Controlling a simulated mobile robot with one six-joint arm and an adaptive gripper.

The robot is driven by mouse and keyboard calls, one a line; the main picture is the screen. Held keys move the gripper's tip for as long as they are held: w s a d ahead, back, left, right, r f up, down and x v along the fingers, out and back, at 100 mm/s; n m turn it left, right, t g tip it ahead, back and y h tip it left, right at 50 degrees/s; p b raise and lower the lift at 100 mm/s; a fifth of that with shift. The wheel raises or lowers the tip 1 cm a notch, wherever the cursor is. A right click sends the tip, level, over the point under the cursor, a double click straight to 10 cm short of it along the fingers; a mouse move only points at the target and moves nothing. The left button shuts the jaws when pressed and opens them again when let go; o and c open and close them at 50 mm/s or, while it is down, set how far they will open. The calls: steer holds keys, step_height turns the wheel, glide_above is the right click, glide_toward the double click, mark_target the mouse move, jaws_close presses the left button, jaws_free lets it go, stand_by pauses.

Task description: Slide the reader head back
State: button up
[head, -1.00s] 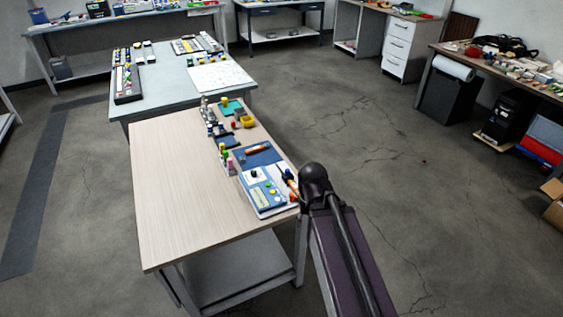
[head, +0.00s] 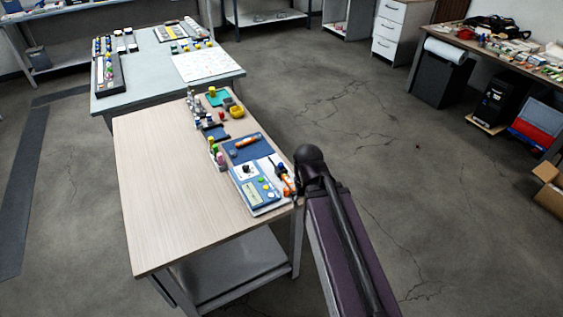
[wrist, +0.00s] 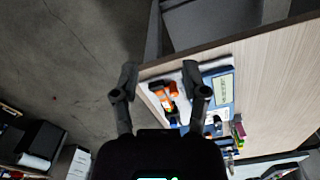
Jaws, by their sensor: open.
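A blue and white reader device (head: 258,186) with a small screen and coloured buttons lies near the right edge of the wood-topped table (head: 160,190). An orange and black part (head: 287,187), perhaps the reader head, sits on the device's right side. In the wrist view this orange part (wrist: 164,96) lies between and beyond the two dark fingers of my gripper (wrist: 160,78). The fingers are spread and empty. The device's screen (wrist: 222,88) shows right of the right finger, which hides part of the device. In the head view my arm hides the fingers.
A blue mat (head: 240,155) with an orange tool (head: 247,141) lies behind the device. Small bottles (head: 217,155) stand left of it. A yellow cup (head: 236,111) is farther back. The table's left half is clear. A grey-topped table (head: 140,85) stands behind.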

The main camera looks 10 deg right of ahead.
stand_by(0.4)
steer(key=shift+o, duration=0.8)
steer(key=shift+a, duration=0.1)
step_height(320, 180, up, 4)
steer(key=n+p, duration=0.4)
steer(key=n, duration=0.9)
glide_above(281, 163)
steer(key=shift+a+r, duration=0.1)
step_height(281, 163, down, 14)
steer(key=b, duration=1.3)
steer(key=shift+r+b, duration=0.1)
steer(key=shift+b, duration=0.2)
